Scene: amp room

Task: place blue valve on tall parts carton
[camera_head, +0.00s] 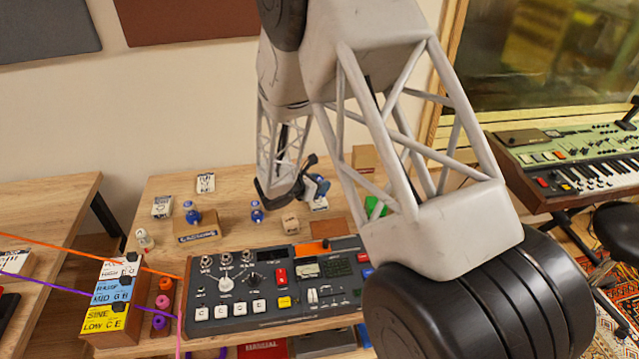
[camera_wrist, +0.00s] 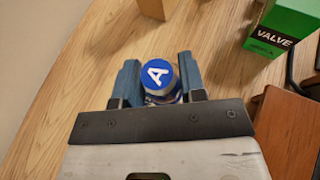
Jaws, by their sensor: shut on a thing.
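My gripper (camera_wrist: 160,82) is shut on a blue-topped valve (camera_wrist: 160,75) marked with a white A, between its two blue fingers. In the head view my gripper (camera_head: 304,187) is over the wooden table, with blue showing at its fingers; the held valve is hard to make out there.
A control panel (camera_head: 270,285) fills the front.

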